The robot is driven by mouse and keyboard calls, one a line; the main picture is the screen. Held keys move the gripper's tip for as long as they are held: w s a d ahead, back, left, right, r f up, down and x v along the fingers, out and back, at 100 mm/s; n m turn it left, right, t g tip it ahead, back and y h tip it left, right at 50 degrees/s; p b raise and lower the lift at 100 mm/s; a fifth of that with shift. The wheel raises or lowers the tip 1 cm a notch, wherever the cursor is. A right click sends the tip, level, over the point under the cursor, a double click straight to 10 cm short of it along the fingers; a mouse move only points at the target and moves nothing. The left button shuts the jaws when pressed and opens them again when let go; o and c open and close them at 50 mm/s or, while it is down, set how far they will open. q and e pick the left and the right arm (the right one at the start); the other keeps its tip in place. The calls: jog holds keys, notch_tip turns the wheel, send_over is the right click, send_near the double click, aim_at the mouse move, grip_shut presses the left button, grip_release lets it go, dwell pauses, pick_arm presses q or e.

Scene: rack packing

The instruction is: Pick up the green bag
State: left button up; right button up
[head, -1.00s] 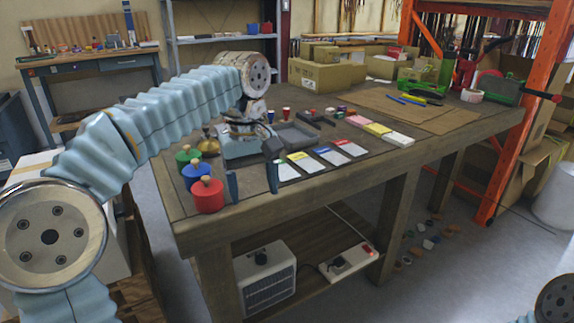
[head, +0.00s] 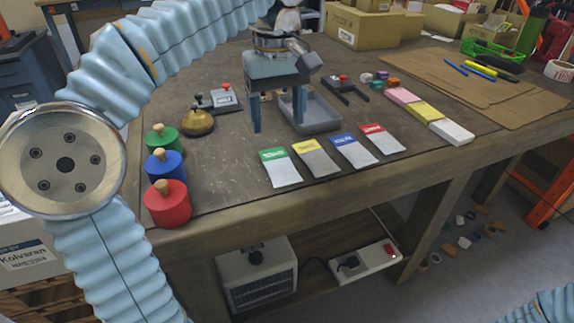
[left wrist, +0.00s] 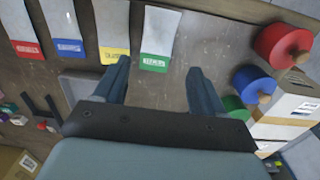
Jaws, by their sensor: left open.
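The green bag (head: 280,168) is a flat pale packet with a green label band, lying on the wooden table at the left end of a row of bags. Beside it lie the yellow bag (head: 316,158), the blue bag (head: 354,152) and the red bag (head: 383,142). My left gripper (head: 277,128) is open and empty above the table, behind the green bag in the head view. In the left wrist view the green bag (left wrist: 158,35) lies beyond and between the open fingertips (left wrist: 160,70). My right gripper is not in view.
Green (head: 163,139), blue (head: 164,166) and red (head: 167,205) knobbed weights stand at the table's left edge. A grey tray (head: 318,122) sits behind the bags. Pink, yellow and white blocks (head: 425,112) lie to the right. The table in front of the bags is clear.

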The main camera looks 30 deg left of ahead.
pick_arm(q)
send_over(282, 166)
jog(key=f, duration=0.4)
jog(key=shift+w+a+f+b, duration=0.1)
jog(key=shift+a+f+b, duration=0.25)
jog(key=shift+a+b, duration=0.05)
jog(key=shift+d+f+b, duration=0.2)
jog(key=shift+f+b, duration=0.05)
jog(key=shift+f, duration=1.15)
jog(key=shift+d+f+b, duration=0.2)
jog(key=shift+f, duration=1.15)
jog(key=c, duration=0.8)
